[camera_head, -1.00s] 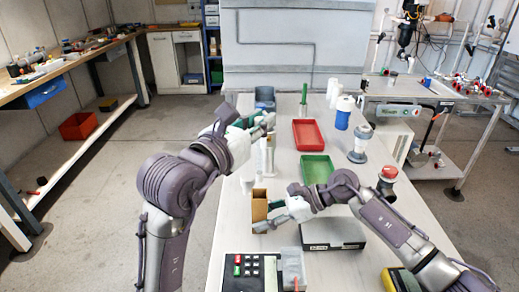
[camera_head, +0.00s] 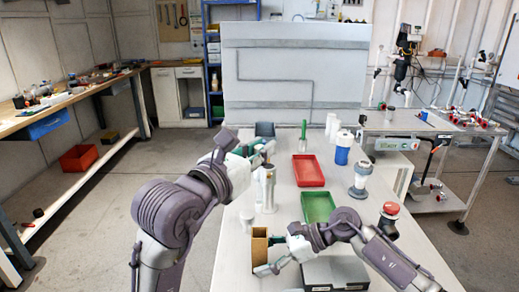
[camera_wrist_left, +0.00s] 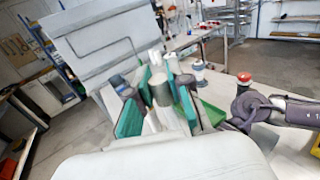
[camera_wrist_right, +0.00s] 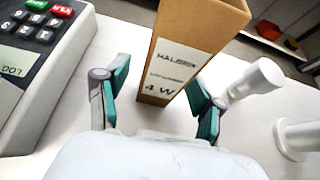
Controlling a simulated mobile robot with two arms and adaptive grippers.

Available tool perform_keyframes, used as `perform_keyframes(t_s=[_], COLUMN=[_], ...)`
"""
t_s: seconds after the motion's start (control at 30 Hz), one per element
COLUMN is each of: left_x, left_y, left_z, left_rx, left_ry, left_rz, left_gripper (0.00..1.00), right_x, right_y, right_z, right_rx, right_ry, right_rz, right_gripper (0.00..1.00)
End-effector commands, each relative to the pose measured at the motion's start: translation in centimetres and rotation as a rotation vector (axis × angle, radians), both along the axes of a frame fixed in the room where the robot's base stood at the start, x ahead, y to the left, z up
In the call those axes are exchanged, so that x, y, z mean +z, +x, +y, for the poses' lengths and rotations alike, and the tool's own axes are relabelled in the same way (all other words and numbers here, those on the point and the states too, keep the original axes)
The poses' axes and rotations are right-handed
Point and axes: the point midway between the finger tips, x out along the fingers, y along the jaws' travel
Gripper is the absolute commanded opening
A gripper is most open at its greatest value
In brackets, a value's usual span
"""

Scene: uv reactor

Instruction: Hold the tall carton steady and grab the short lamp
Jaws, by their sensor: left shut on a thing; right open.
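The tall brown carton (camera_head: 259,249) stands upright on the table. In the right wrist view, its labelled side (camera_wrist_right: 172,70) faces me between the fingers. My right gripper (camera_head: 264,270) is open at the carton's near side; its fingers (camera_wrist_right: 158,98) show apart. My left gripper (camera_head: 266,150) is further up the table, near the top of a tall white cylinder (camera_head: 267,190). In the left wrist view, it is shut on a grey-white cylinder (camera_wrist_left: 160,92); whether this is the short lamp I cannot tell.
A red tray (camera_head: 309,170) and a green tray (camera_head: 318,207) lie further right. A blue-and-white bottle (camera_head: 342,148), a grey-and-white device (camera_head: 360,180) and a red button (camera_head: 390,208) stand along the right side. A keypad box (camera_wrist_right: 45,60) lies beside the carton.

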Motion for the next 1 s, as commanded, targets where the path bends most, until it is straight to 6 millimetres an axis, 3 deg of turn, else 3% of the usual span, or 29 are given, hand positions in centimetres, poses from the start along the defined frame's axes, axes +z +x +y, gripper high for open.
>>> perform_keyframes(t_s=[0.17, 0.6, 1.0], left_x=[0.0, 0.0, 0.0], left_y=[0.0, 0.0, 0.0], left_z=[0.0, 0.0, 0.0], left_rx=[0.0, 0.0, 0.0], left_ry=[0.0, 0.0, -0.001], left_rz=[0.0, 0.0, -0.001], left_gripper=[0.0, 0.0, 0.0], right_x=[0.9, 4.9, 5.7], right_y=[0.1, 0.1, 0.0], right_z=[-1.7, -9.2, -10.5], right_rx=[-0.004, -0.003, 0.0], right_ry=[-0.002, -0.002, 0.0], right_rz=[-0.003, -0.001, 0.0], right_gripper=[0.67, 0.67, 0.67])
